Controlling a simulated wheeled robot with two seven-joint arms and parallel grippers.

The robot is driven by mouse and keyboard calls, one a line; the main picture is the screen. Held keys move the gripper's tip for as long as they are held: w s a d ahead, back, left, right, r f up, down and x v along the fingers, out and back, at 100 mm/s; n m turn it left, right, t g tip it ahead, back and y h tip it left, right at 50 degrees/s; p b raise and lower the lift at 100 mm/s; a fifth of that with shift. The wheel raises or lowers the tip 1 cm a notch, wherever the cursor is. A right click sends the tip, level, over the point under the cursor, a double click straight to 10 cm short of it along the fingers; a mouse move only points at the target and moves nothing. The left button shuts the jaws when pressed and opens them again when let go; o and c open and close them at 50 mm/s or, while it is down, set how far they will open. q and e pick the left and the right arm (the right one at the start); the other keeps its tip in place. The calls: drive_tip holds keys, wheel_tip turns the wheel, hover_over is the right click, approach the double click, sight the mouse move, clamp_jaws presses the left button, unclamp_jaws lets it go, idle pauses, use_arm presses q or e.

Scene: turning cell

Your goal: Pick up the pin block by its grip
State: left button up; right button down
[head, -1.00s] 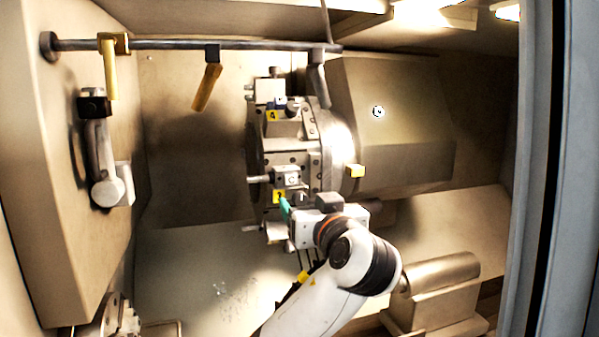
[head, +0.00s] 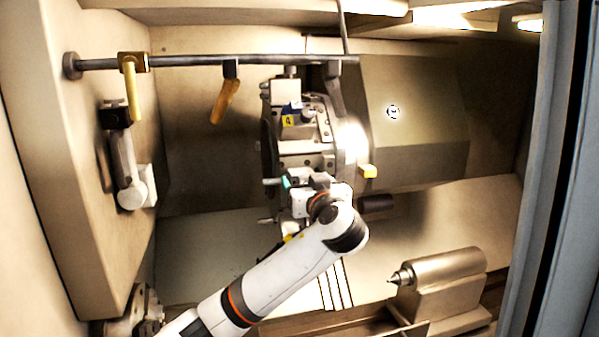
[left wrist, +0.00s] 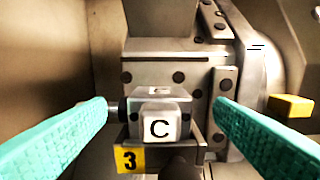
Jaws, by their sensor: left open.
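A grey block with a white face marked C (left wrist: 159,127) sits on the turret at the yellow label 3 (left wrist: 130,159) in the left wrist view. I take it as the pin block, but its pin is not clear. My left gripper (left wrist: 162,104) is open, with one teal finger on each side of the block. The fingers look apart from it, though the depth is hard to judge. In the head view my left gripper (head: 287,182) is at the turret's lower front, and its wrist hides most of the block. My right gripper is out of view.
The turret (head: 305,145) carries another holder labelled 4 (head: 289,120) above. A yellow block (head: 367,171) juts out at its right. A tailstock (head: 445,270) stands lower right. A rail with hanging handles (head: 210,61) crosses the top.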

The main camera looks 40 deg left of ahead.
use_arm(q)
drive_tip(key=shift+w+a, duration=0.3)
drive_tip(key=shift+a, duration=0.15)
drive_tip(key=shift+d, duration=0.15)
drive_tip(key=shift+c, duration=0.2)
drive_tip(key=shift+c, duration=1.4)
clamp_jaws()
drive_tip(key=shift+r, duration=0.2)
drive_tip(key=shift+f, duration=0.1)
